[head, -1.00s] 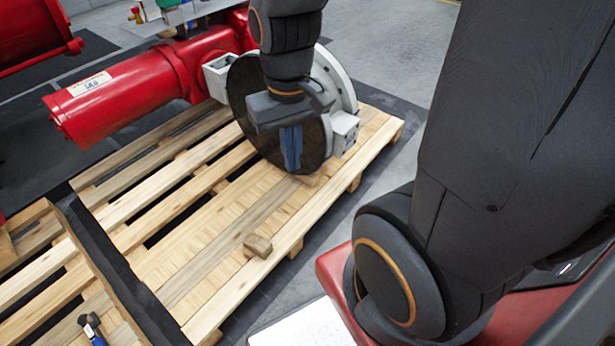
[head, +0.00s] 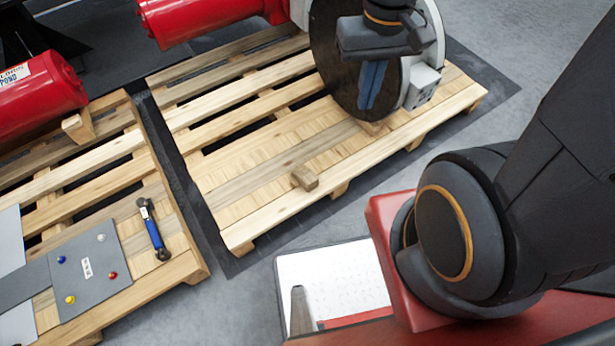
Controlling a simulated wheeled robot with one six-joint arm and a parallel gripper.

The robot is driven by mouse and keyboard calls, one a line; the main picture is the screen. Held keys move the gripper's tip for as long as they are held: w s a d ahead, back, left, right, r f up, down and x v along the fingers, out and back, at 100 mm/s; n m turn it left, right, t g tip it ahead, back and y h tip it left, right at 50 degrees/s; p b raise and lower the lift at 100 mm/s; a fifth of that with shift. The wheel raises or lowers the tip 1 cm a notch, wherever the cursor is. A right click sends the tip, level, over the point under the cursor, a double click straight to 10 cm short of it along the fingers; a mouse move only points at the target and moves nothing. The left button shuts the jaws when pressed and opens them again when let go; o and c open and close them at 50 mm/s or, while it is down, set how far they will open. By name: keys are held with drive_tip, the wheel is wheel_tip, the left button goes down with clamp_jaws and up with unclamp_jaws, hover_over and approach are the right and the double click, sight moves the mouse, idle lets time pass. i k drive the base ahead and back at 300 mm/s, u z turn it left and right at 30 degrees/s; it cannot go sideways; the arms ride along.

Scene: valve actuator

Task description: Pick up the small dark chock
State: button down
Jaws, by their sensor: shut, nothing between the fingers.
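A small brown wooden chock (head: 305,178) lies on the front boards of the right pallet (head: 232,206), near its front edge; it is darker than the boards. My gripper (head: 367,104) points down with its blue fingers together and empty. It appears in front of the large dark disc (head: 330,62) of the valve actuator, up and to the right of the chock in the picture. I cannot tell its height above the pallet. Another wooden piece (head: 372,127) shows at the foot of the disc.
A red cylinder (head: 205,18) extends left from the disc. The left pallet (head: 185,268) carries a blue-handled tool (head: 153,230), a grey panel with coloured knobs (head: 90,277) and a wooden block (head: 78,126). A dark gap separates the pallets. Boards around the chock are clear.

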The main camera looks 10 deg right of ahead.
sight(309, 181)
drive_tip(key=z, duration=0.3)
drive_tip(key=k, duration=0.45)
drive_tip(key=u, duration=1)
